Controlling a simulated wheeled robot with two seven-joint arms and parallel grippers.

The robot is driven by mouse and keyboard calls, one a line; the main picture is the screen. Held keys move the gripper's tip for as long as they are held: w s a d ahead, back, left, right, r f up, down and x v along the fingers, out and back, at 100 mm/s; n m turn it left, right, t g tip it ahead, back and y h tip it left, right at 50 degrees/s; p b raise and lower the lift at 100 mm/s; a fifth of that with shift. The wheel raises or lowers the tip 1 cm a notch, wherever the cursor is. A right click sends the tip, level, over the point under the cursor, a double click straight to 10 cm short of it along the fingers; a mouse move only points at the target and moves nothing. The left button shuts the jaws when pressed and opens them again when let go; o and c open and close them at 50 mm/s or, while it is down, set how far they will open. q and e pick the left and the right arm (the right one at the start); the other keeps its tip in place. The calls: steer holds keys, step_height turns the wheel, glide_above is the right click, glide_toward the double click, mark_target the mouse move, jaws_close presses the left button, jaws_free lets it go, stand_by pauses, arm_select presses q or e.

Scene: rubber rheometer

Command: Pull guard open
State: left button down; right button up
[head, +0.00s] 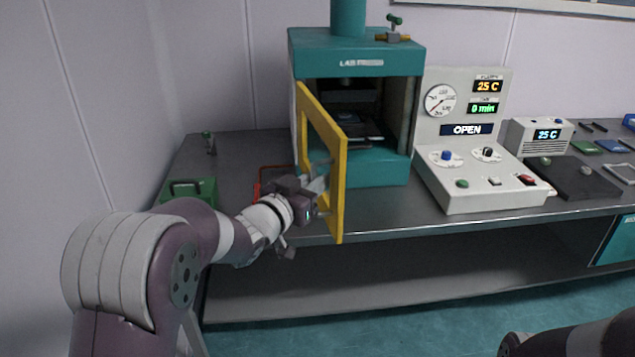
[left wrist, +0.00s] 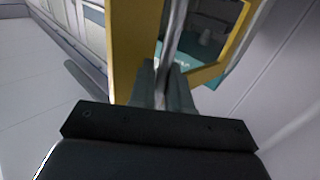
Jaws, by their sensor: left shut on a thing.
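The yellow-framed guard (head: 338,185) stands swung out from the front of the teal lab press (head: 358,54), hinged at the press's left front edge. The press chamber behind it is exposed, with dark platens inside. My left gripper (head: 322,187) is at the guard's outer face, near its free edge. In the left wrist view the fingers (left wrist: 163,92) are shut on a grey bar-like handle (left wrist: 175,38) in front of the yellow frame (left wrist: 130,45). My right gripper is not in view; only part of my right arm shows at the lower right.
A control console (head: 480,180) with a gauge and an "OPEN" display stands right of the press. A green box (head: 190,188) and a red frame-like item (head: 258,186) are on the bench (head: 232,150) at left. Small items lie at far right.

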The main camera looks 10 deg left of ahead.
arm_select(q)
steer(key=shift+r, duration=0.25)
steer(key=c, duration=1.3)
jaws_free()
steer(key=shift+f, duration=0.1)
steer(key=b+v, duration=0.1)
steer(key=v, duration=1.1)
steer(key=shift+s+a+f, duration=0.1)
steer(key=shift+s+a, duration=0.1)
steer(key=shift+s, duration=0.1)
